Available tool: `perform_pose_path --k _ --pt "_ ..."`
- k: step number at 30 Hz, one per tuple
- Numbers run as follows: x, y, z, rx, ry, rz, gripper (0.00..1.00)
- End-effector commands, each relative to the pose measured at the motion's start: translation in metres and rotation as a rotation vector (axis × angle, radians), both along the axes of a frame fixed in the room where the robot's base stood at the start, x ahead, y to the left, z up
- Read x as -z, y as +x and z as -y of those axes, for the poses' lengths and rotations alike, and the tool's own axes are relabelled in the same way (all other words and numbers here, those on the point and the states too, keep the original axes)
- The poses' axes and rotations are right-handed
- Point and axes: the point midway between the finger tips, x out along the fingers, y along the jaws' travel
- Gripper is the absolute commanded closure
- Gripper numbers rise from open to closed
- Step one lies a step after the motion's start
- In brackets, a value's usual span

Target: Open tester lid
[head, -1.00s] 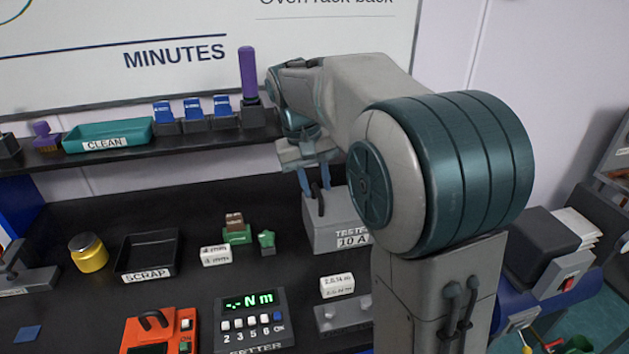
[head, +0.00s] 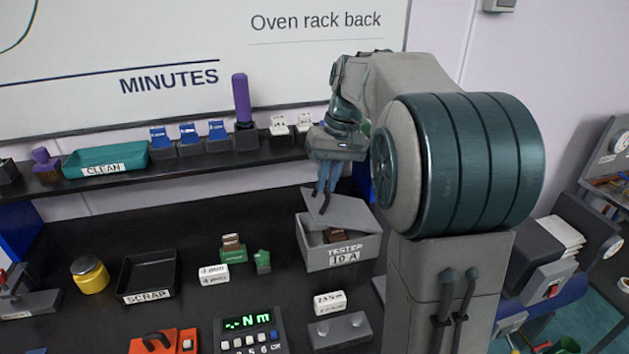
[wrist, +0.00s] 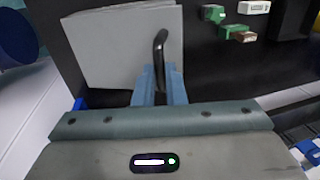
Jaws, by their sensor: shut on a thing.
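The tester (head: 343,254) is a grey box labelled "TESTER 10 A" on the black bench. Its grey lid (head: 345,213) is raised and tilted, and a brown thing shows in the opening beneath it. My gripper (head: 325,208) is above the lid with its blue fingers shut on the lid's dark handle (head: 324,199). In the wrist view the handle (wrist: 160,50) stands between the fingers (wrist: 160,80), with the lid plate (wrist: 115,45) behind it. Part of the tester's inside is hidden by the lid.
A shelf above holds a teal CLEAN tray (head: 105,160), blue-topped blocks and a purple cylinder (head: 242,100). On the bench are a SCRAP tray (head: 148,278), a yellow jar (head: 90,275), a green block (head: 233,255), white labelled blocks and a setter display (head: 248,322).

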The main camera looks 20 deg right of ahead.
Motion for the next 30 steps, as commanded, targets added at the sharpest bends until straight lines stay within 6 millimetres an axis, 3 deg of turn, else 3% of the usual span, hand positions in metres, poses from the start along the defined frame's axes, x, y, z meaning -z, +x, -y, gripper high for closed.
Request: perform_pose_path --k 1,9,12,24,30 --pt "-0.011 0.0 0.009 0.009 0.045 0.001 1.0" --pt "-0.032 0.001 0.046 0.006 0.296 0.001 1.0" --pt "-0.038 0.001 0.06 0.003 0.284 0.003 1.0" --pt "-0.038 -0.002 0.127 0.009 0.278 -0.008 1.0" --pt "-0.032 -0.001 0.15 0.004 0.281 -0.012 1.0"
